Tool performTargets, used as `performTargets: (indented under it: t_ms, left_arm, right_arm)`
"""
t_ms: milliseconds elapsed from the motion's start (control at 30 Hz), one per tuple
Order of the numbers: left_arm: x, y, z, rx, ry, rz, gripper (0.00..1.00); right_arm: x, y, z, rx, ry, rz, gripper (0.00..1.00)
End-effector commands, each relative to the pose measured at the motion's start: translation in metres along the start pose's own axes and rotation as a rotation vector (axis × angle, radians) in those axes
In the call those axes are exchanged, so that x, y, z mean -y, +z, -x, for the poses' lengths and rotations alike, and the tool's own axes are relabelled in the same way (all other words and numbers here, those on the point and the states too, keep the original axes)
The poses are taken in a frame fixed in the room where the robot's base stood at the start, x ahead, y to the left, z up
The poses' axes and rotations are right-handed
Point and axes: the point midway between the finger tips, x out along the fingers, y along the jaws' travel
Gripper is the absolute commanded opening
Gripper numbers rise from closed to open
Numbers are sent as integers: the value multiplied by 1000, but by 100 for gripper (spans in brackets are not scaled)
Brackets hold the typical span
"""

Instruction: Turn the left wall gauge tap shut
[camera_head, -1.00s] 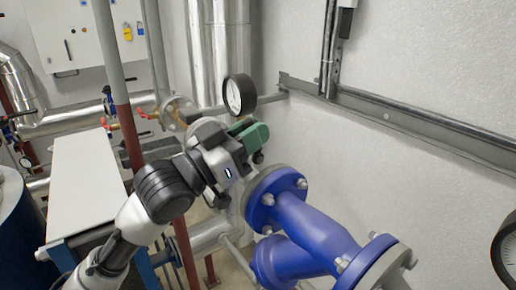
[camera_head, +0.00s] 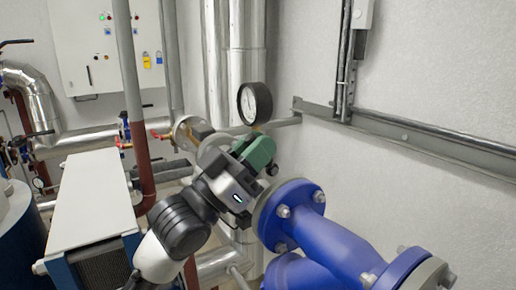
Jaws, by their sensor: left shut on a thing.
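The left wall gauge (camera_head: 255,103) is round with a white dial and black rim. It stands above the pipework in front of the wall. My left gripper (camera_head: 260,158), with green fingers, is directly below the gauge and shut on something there. The fingers cover what they hold, which by its place is the gauge tap. The tap's handle and its angle cannot be made out. My right gripper is not in view.
A large blue flanged pipe (camera_head: 335,245) lies just right of my gripper. Red-handled valves (camera_head: 162,136) sit on the pipe behind, to the left. A white-topped unit (camera_head: 95,195) stands at left. The wall at right carries a grey rail (camera_head: 400,128).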

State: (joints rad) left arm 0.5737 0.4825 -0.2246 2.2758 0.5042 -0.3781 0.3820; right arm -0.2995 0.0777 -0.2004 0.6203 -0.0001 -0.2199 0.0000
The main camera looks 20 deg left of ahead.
Motion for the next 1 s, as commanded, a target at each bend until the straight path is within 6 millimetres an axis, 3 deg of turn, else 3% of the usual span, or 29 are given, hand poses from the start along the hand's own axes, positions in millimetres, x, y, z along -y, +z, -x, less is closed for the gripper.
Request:
performTargets:
  t_ms: [33, 67, 133, 467, 1000]
  left_arm:
    - [0, -1, 0, -2, 0, -1, 0]
    - [0, -1, 0, -2, 0, -1, 18]
    - [0, -1, 0, -2, 0, -1, 28]
    - [0, 1, 5, 0, 0, -1, 28]
    - [1, 4, 98, 2, -2, -3, 28]
  right_arm:
    - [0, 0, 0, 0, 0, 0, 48]
    - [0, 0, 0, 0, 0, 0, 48]
    - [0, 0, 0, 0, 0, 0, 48]
    - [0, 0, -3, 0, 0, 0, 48]
    - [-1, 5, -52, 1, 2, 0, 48]
